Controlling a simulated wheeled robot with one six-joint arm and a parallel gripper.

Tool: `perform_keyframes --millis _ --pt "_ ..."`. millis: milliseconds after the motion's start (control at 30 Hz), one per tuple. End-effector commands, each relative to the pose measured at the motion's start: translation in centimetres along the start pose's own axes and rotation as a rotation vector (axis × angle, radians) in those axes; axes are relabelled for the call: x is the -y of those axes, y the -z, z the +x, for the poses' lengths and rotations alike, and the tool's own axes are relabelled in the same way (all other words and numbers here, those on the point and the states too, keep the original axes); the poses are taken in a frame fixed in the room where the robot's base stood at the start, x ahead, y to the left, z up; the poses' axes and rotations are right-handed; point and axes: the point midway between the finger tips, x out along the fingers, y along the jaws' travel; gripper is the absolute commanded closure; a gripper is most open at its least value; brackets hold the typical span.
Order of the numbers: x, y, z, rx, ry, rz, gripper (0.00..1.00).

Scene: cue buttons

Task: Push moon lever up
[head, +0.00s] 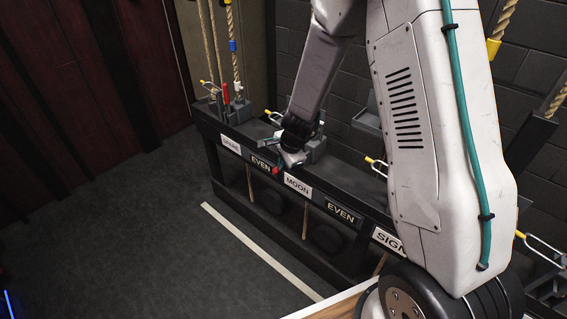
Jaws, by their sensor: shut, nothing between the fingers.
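The MOON label (298,186) is a white plate on the front of the dark rail, in the middle of the head view. Just above it is my gripper (288,160), small and partly hidden by its own wrist; it is shut. A red lever handle (275,170) shows at the gripper's lower left, sticking out low over the front of the rail. The rest of this lever is hidden behind the gripper. I cannot tell whether the gripper touches it.
Other labels are EVEN (260,163), a second EVEN (340,212) and a partly hidden SIGN plate (388,240). An upright red handle (225,94) stands at the left station beside ropes. Yellow-tipped wire loops (376,164) line the rail. Open floor (130,235) lies front left.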

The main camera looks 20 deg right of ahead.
Motion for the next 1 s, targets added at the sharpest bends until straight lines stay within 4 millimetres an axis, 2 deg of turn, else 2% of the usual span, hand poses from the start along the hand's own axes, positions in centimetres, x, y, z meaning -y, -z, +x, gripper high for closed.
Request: perform_keyframes --millis 33,367,500,567,733,1000 --pt "-0.8 -0.2 0.6 0.005 -0.018 0.003 1.00" --pt "-1.1 -0.3 0.6 0.006 -0.023 0.003 1.00" --pt "-1.0 0.0 0.0 0.006 -0.019 0.006 1.00" --pt "-0.9 0.4 -0.7 0.005 -0.016 0.008 1.00" --pt "-0.5 2.2 -4.2 -0.004 0.001 0.020 1.00" --pt "-1.7 -0.9 -9.2 -0.005 0.005 0.015 1.00"
